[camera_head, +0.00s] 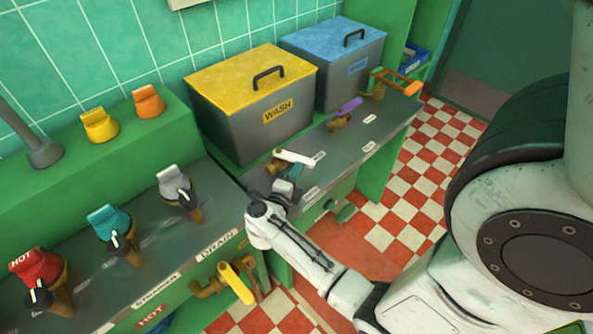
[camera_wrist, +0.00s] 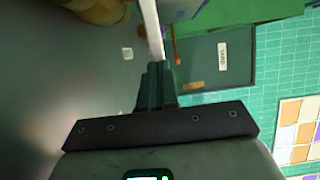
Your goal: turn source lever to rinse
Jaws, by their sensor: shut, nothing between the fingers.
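A white lever (camera_head: 297,157) on a brass valve (camera_head: 275,166) lies on the grey counter in front of the yellow-lidded box. Its small label (camera_head: 319,156) is too small to read, so I cannot confirm it is the source lever. In the wrist view the white lever (camera_wrist: 152,30) runs up from just beyond my fingertips. My gripper (camera_head: 295,171) is shut and empty, close beside the lever on its near side. The wrist view shows its dark fingers (camera_wrist: 157,70) together, their tips at the lever's edge. Whether they touch it I cannot tell.
The yellow-lidded WASH box (camera_head: 222,112) and blue-lidded box (camera_head: 345,84) stand behind. A purple lever (camera_head: 350,105) and an orange lever (camera_head: 397,82) are farther along the counter. A yellow lever (camera_head: 236,283) is low at the front. Checkered floor (camera_head: 420,190) is open at right.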

